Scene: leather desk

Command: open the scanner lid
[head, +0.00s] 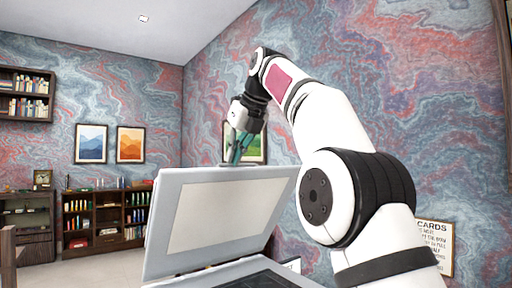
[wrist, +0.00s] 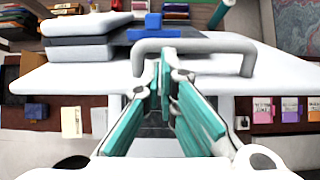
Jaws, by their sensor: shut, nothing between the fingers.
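The scanner lid (head: 225,211) stands raised at a steep tilt in the head view, its pale inner panel facing me. The scanner base (head: 245,275) shows only in part below it, with a dark bed at the bottom edge. My gripper (head: 236,158) is at the lid's top edge, its teal fingers pointing down and partly hidden behind that edge. In the wrist view my gripper (wrist: 166,80) has its teal fingers shut and empty, close to a grey bar-shaped handle (wrist: 195,45) on a broad white surface. I cannot tell whether the fingers touch it.
My arm fills the right of the head view. Bookshelves (head: 108,212) and framed pictures (head: 91,143) stand well back at the left. A cards sign (head: 437,242) is at the right. The wrist view shows a blue block-like thing (wrist: 153,30) and coloured cards (wrist: 290,108).

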